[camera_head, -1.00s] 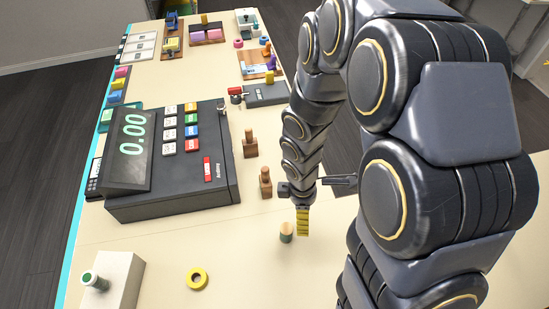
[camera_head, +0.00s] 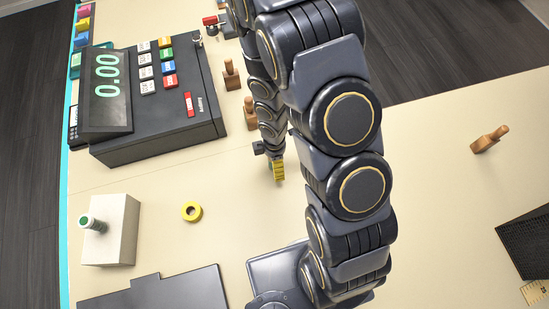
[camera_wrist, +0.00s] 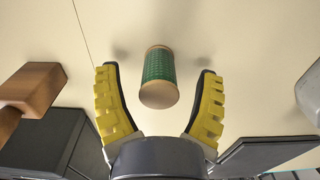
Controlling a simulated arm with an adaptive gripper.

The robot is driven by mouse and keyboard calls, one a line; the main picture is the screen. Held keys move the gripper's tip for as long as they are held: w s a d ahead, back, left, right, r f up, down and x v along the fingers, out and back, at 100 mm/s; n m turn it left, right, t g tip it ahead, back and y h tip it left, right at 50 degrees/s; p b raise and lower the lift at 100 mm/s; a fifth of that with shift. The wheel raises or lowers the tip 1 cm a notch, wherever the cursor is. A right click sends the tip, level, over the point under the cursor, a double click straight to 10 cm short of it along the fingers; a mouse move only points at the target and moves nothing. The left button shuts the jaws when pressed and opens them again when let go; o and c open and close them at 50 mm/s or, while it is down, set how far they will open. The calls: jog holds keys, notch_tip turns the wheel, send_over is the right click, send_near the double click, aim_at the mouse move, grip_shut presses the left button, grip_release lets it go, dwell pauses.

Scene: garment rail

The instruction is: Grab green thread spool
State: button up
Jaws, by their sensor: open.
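The green thread spool (camera_wrist: 159,68), with green thread between pale wooden ends, shows in the wrist view. My gripper (camera_wrist: 158,72) is open, with one yellow ribbed finger on each side of the spool and a gap on both sides. I cannot tell how far the spool is beyond the fingertips. In the head view my gripper (camera_head: 279,171) points down over the table, right of the yellow ring; the spool there is hidden.
A cash register (camera_head: 160,95) and wooden stamps (camera_head: 231,75) stand behind and left. A white block (camera_head: 111,232) carries a small green-topped piece (camera_head: 91,223). A yellow ring (camera_head: 192,211) lies left of my gripper. Another wooden stamp (camera_head: 490,139) lies to the right.

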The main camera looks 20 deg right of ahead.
jog(key=shift+f, duration=0.9)
jog(key=shift+c, duration=0.5)
jog(key=c, duration=1)
jog(key=shift+r, duration=0.15)
